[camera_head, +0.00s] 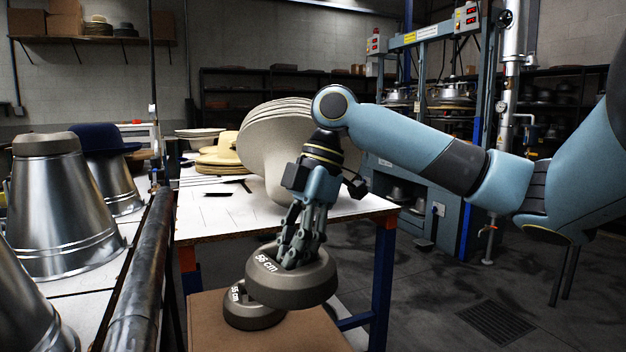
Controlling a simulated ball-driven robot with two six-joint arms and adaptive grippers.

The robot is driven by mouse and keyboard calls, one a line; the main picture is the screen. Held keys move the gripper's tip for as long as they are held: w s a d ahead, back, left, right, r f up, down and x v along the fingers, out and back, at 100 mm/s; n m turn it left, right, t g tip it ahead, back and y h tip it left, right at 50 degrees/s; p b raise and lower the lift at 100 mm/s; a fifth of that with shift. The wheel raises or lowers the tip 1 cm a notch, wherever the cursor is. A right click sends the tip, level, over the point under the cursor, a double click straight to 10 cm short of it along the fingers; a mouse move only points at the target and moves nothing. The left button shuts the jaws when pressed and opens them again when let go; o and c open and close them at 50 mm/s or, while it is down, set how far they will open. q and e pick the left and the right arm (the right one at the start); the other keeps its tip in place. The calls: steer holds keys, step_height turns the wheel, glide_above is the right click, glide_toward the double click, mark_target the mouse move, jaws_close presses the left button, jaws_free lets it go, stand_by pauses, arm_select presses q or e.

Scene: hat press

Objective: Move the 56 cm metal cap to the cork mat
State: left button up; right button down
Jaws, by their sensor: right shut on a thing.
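The 56 cm metal cap (292,278) is a thick grey disc with a white "56 cm" label. My right gripper (300,258) reaches down from above and is shut on it at its top centre; the fingertips are partly hidden in the cap. The cap looks slightly tilted and overlaps a second, smaller-looking grey cap (252,316) below it; I cannot tell if the two touch. The second cap has a partly hidden label and rests on a brown, cork-coloured surface (320,335), which may be the cork mat. My left gripper is not in view.
A white-topped table (225,220) with stacked hats (268,135) stands just behind. Shiny metal hat forms (62,215) and a dark pipe (140,270) line the left. A blue press (430,130) stands behind my right arm. The floor at right is open.

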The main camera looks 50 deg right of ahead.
mark_target(283, 300)
steer(key=x, duration=0.4)
steer(key=s+x, duration=0.1)
steer(key=x, duration=0.1)
steer(key=shift+s+a+r, duration=0.1)
steer(key=shift+a, duration=0.35)
steer(key=shift+s+a+f, duration=0.1)
steer(key=shift+a+f, duration=0.1)
steer(key=shift+f, duration=0.3)
step_height(283, 300, down, 8)
steer(key=b, duration=0.7)
steer(key=shift+b, duration=0.3)
steer(key=shift+f, duration=0.65)
steer(key=shift+r, duration=0.1)
steer(key=shift+f, duration=0.2)
